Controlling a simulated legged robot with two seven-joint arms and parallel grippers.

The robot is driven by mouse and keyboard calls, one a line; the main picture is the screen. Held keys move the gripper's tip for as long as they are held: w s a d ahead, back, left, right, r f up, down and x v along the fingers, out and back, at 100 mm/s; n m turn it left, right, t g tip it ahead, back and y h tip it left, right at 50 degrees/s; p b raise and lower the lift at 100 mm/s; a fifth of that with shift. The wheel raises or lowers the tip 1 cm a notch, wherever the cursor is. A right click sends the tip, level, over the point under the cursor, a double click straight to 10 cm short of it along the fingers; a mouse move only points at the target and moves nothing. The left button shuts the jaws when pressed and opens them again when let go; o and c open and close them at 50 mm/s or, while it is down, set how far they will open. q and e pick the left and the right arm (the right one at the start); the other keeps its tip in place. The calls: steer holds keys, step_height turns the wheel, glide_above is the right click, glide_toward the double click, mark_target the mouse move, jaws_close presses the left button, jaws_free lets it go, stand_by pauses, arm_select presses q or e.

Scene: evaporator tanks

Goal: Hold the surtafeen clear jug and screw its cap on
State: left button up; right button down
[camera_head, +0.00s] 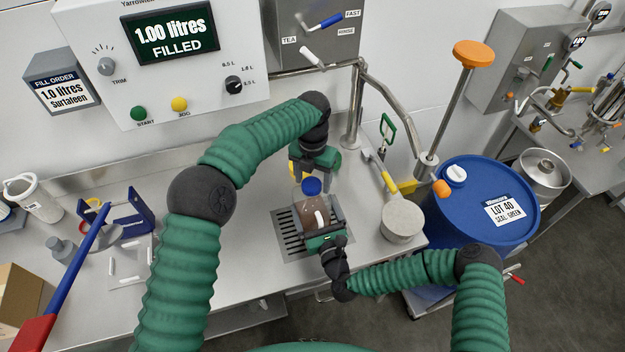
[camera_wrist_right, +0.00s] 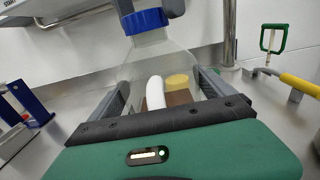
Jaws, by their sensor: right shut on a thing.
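The clear jug (camera_head: 316,208) stands upright over the slotted drain grate, with brown liquid and a white handle; it also shows in the right wrist view (camera_wrist_right: 155,65). Its blue cap (camera_head: 311,187) sits at the top of the neck, also seen in the right wrist view (camera_wrist_right: 145,20); how far it is threaded I cannot tell. My right gripper (camera_head: 320,222) is shut on the jug body from the front, a finger on each side. My left gripper (camera_head: 311,178) points down from above, its fingers apart on either side of the cap; I see no clear grip.
The drain grate (camera_head: 286,232) is set in the steel bench. A metal spout (camera_head: 352,115) stands behind the jug. A yellow-handled tool (camera_head: 388,180) and a round grey pot (camera_head: 402,222) are to the right, before a blue drum (camera_head: 480,200). A blue stand (camera_head: 128,213) is at left.

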arm_select(q)
steer(key=shift+o, duration=0.3)
steer(key=shift+s, duration=0.1)
step_height(320, 180, up, 4)
steer(key=shift+r, duration=0.2)
steer(key=shift+c, duration=0.3)
